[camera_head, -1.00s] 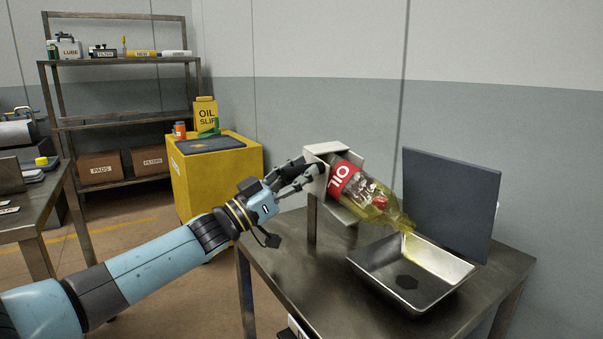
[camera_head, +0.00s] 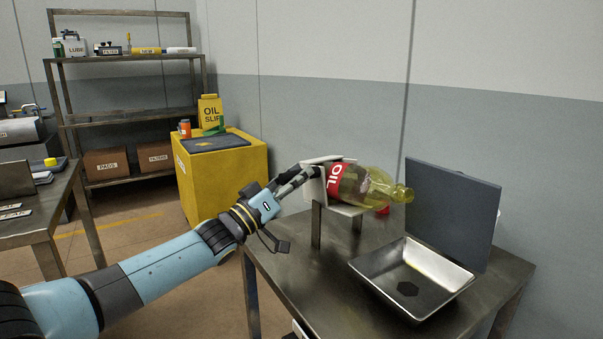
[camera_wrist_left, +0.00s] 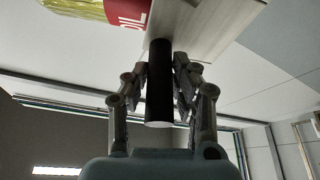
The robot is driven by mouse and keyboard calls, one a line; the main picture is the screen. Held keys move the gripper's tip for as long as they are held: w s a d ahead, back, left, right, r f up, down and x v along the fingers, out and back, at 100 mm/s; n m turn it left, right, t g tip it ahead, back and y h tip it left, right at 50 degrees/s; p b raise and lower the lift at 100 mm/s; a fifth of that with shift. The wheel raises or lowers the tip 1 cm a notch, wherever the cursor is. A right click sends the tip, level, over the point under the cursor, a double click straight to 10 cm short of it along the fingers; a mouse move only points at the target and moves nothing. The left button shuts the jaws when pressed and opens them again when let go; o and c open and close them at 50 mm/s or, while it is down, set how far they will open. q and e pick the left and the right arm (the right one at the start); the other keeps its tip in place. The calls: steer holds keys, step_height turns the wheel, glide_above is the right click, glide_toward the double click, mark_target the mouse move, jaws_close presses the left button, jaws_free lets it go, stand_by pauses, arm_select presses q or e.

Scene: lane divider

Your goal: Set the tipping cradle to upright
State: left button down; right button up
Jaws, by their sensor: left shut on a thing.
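The tipping cradle (camera_head: 345,209) is a pale holder on a metal stand on the steel table. It carries a yellow-green oil bottle (camera_head: 378,188) with a red label. The bottle lies about level, its neck pointing right, clear of the metal tray (camera_head: 420,278). My left gripper (camera_head: 300,179) is at the cradle's left end. In the left wrist view its fingers (camera_wrist_left: 160,90) are shut on a dark cylindrical handle (camera_wrist_left: 159,85) that joins the cradle's pale panel (camera_wrist_left: 205,28). My right gripper is not in view.
A dark upright panel (camera_head: 453,213) stands behind the tray. A yellow cabinet (camera_head: 222,180) with an oil container and a shelf rack (camera_head: 130,110) stand at the back left. The table's front left (camera_head: 300,265) is clear.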

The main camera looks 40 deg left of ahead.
arm_select(q)
steer(key=shift+w+a+f+n+g+y+p, duration=0.15)
steer(key=shift+a+n+y+p, duration=0.3)
steer(key=shift+n, duration=0.55)
steer(key=shift+w+a+f+n+g+y+p, duration=0.1)
steer(key=shift+w+a+f+n+y+p, duration=0.25)
steer(key=shift+n, duration=0.65)
steer(key=shift+w+a+r+n+g+y+p, duration=0.1)
steer(key=shift+a+n+y+p, duration=0.35)
steer(key=shift+n, duration=0.55)
steer(key=shift+w+a+f+n+g+y+p, duration=0.15)
steer(key=shift+a+f+n+g+y+p, duration=0.35)
steer(key=shift+f+n+p, duration=1.05)
steer(key=shift+w+a+f+n+g+y+p, duration=0.15)
steer(key=shift+a+f+n+g+y+p, duration=0.4)
steer(key=shift+n, duration=1.7)
steer(key=shift+w+a+f+n+g+y+p, duration=0.2)
steer(key=shift+a+f+n+g+p, duration=0.5)
steer(key=shift+f+n+p, duration=0.95)
steer(key=shift+s+d+r+n+b, duration=0.1)
steer(key=shift+d+n+b, duration=0.05)
steer(key=shift+n+b, duration=0.2)
steer(key=c, duration=1.1)
jaws_free()
steer(key=shift+r, duration=0.1)
